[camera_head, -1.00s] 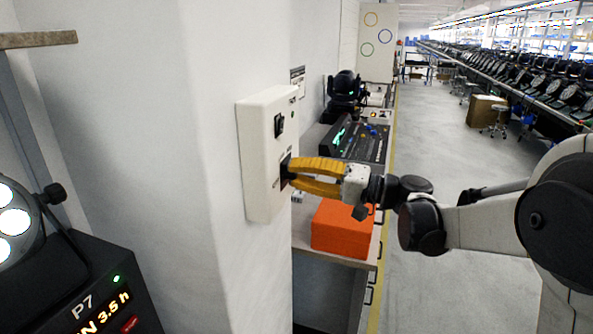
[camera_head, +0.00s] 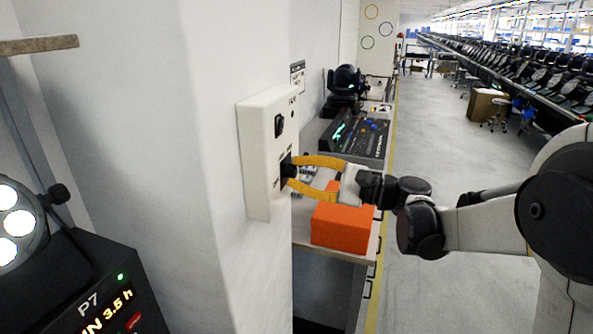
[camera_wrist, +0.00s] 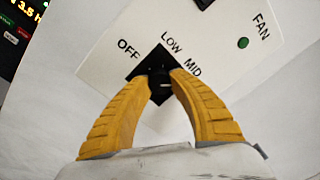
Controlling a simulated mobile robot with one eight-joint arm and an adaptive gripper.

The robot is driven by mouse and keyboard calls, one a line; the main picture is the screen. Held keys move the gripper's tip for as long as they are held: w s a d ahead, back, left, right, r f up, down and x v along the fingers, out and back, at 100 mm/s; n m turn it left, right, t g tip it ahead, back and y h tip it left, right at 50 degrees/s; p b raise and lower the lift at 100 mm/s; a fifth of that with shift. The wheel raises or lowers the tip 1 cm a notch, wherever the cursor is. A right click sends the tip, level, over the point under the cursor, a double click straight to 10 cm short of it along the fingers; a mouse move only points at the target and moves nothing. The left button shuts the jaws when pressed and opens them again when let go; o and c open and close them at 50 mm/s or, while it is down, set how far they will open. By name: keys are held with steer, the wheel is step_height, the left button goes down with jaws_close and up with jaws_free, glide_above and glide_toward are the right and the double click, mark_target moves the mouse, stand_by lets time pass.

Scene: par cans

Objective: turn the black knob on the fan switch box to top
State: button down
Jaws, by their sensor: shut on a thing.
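The pale fan switch box (camera_head: 258,150) is fixed to the white wall corner. In the wrist view its face (camera_wrist: 205,35) shows the labels OFF, LOW, MID and FAN, and a green lamp. The black knob (camera_wrist: 159,85) sits on a black square plate, between my fingertips. In the head view the knob (camera_head: 288,168) is small and dark on the lower half of the box. My gripper (camera_head: 292,171), with yellow fingers, is shut on the knob from the right. Its fingertips (camera_wrist: 160,76) hide the knob's sides, so I cannot tell its exact pointing direction.
A black switch (camera_head: 279,126) sits higher on the same box. An orange box (camera_head: 342,229) stands on the bench below my gripper. A mixing console (camera_head: 355,138) and a black moving-head lamp (camera_head: 346,88) are behind.

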steer(key=m, duration=0.4)
steer(key=shift+m+p, duration=0.3)
steer(key=shift+p, duration=0.05)
steer(key=m, duration=0.4)
steer(key=shift+m, duration=0.4)
steer(key=c, duration=1.1)
jaws_free()
steer(key=shift+p, duration=0.3)
steer(key=v, duration=1.2)
steer(key=shift+s+a+r, duration=0.1)
steer(key=shift+s+r, duration=0.05)
steer(key=shift+s, duration=0.05)
